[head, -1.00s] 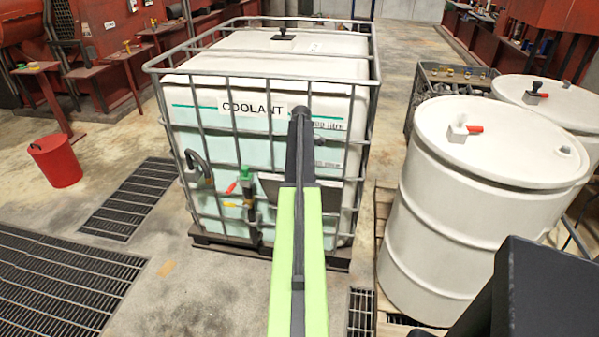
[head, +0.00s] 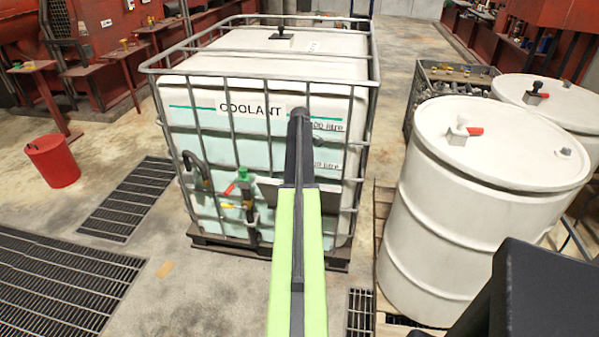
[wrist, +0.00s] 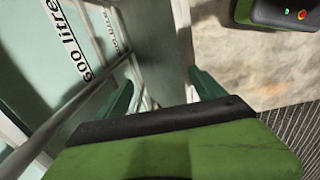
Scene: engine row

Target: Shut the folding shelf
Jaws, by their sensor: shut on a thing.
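A dark grey flat panel (head: 266,190), which looks like the folding shelf, is on the front of the caged coolant tank (head: 190,125). It is partly hidden behind my arm in the head view, and I cannot tell its exact angle. My gripper is hidden at the far end of my arm in the head view. In the wrist view, my gripper (wrist: 163,95) has its two green fingers on either side of a pale grey-green plate (wrist: 158,45), likely the shelf. It is shut on it, close to the tank's litre markings.
White drums (head: 480,200) stand close on the right. A red bucket (head: 52,160) and floor gratings (head: 60,275) are on the left. A valve with a green cap (head: 246,176) sits left of the panel. Open floor lies left of the tank.

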